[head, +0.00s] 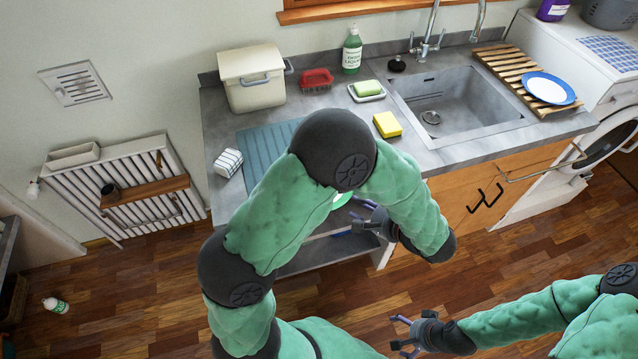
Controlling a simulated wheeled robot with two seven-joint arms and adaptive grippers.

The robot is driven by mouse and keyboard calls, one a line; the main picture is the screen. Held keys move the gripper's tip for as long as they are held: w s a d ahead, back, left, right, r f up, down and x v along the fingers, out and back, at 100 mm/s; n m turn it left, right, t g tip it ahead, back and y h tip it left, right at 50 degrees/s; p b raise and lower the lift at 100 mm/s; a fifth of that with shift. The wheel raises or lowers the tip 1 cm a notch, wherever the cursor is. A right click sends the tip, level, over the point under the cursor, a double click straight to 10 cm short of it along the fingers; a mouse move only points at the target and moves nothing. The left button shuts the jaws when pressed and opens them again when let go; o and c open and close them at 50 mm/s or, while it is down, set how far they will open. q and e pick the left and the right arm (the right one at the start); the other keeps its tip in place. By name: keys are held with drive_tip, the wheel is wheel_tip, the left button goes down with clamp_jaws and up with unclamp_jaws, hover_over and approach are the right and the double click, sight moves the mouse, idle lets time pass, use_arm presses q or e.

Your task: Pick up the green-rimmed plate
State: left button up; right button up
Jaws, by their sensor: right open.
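A small white and green patch (341,200), which looks like part of the green-rimmed plate, shows just left of my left gripper, below the counter's front edge. My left arm hides the rest of it. My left gripper (354,218) has its fingers apart and points left, close to the patch. I cannot tell whether they touch. My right gripper (400,333) is open and empty, over the wooden floor at the bottom of the view.
A blue-rimmed plate (549,88) lies on a slatted wooden rack (497,62) right of the sink (455,112). A yellow sponge (387,124), soap dish (366,94), green bottle (352,50), red brush (317,79) and cream bin (252,82) stand on the counter. The floor at right is clear.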

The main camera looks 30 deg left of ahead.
use_arm(q)
drive_tip(key=b+x, duration=0.1)
drive_tip(key=x, duration=0.3)
drive_tip(key=shift+a+f, duration=0.1)
drive_tip(key=shift+a, duration=0.3)
clamp_jaws()
